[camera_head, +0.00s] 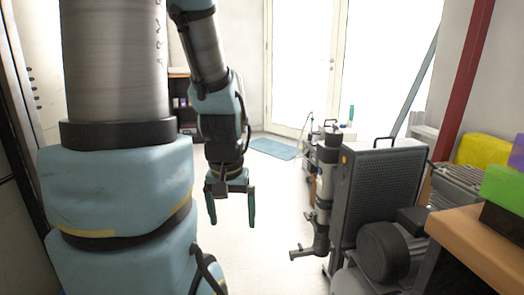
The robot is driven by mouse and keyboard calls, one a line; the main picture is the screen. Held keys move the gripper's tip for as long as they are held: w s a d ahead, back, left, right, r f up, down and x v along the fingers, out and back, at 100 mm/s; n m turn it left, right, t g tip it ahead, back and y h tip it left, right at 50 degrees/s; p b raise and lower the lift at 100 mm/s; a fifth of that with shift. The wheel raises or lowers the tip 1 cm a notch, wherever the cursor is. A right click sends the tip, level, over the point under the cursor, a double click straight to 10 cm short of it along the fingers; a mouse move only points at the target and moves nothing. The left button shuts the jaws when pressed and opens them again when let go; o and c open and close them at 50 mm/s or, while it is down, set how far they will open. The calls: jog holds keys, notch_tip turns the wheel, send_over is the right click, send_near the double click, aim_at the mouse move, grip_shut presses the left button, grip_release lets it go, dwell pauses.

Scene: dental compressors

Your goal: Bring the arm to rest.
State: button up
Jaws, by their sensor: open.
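My arm fills the left side of the head view, with a thick blue and metal link close to the camera. Its forearm hangs down from the top, and my gripper (231,218) points down at the end of it. The two green-tipped fingers are apart, with nothing between them. The gripper hangs over the pale floor, left of a grey compressor (382,190), with a gap between them. The base of the arm is out of view.
The compressor has a dark motor and a pipe (308,252) sticking out toward the gripper. A wooden bench (485,245) with green and yellow boxes stands at the right. A blue mat (274,149) lies before the bright glass doors. The floor (272,200) between is clear.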

notch_tip(320, 180, up, 21)
jog(key=p, duration=1.9)
jog(key=shift+r, duration=0.15)
